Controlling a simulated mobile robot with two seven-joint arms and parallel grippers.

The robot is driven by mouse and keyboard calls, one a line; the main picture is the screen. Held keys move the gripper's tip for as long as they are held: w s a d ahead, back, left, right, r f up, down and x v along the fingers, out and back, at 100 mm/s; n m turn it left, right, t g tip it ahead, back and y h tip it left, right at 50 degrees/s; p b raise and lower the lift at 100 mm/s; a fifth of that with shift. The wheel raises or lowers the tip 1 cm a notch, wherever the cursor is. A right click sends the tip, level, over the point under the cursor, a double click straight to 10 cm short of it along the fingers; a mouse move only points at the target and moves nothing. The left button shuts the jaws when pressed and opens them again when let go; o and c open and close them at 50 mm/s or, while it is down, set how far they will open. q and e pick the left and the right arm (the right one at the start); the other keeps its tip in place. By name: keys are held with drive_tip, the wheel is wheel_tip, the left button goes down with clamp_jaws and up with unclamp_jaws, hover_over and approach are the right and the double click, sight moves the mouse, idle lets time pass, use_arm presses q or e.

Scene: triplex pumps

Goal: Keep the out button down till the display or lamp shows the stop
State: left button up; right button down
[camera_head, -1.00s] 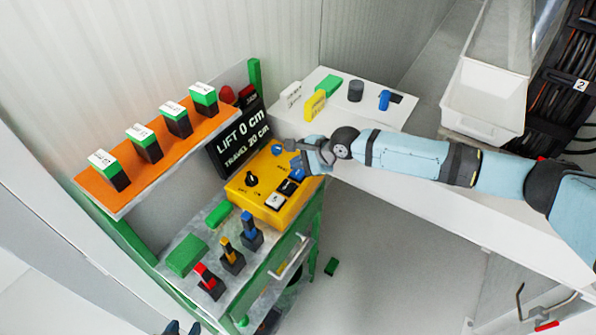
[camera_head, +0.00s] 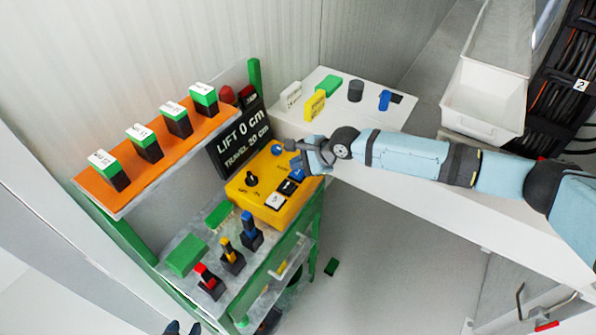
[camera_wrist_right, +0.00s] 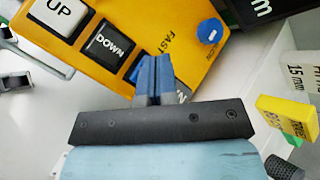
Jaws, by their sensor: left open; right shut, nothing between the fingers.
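The yellow control box (camera_head: 246,190) stands on the green-framed cart. Its UP button (camera_wrist_right: 54,10) and DOWN button (camera_wrist_right: 110,45) show in the right wrist view. The OUT label is not readable; my fingers cover part of the button area. My right gripper (camera_wrist_right: 155,60) is shut, with nothing between its fingers, and its tips are over the blue button (camera_wrist_right: 136,66) beside DOWN. I cannot tell whether they press it. The display (camera_head: 240,140) reads LIFT 0 cm, TRAVEL 20 cm. My left gripper (camera_head: 182,328) is open, only its tips showing at the bottom edge.
A blue knob (camera_wrist_right: 210,31) stands near the fingers. Joysticks (camera_head: 232,256) stand on the cart's lower shelf and labelled blocks (camera_head: 145,143) on the orange shelf. A white table (camera_head: 395,165) with small parts and a white bin (camera_head: 484,100) lie to the right.

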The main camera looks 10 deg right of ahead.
drive_tip(key=shift+f, duration=0.15)
drive_tip(key=shift+f+p, duration=0.3)
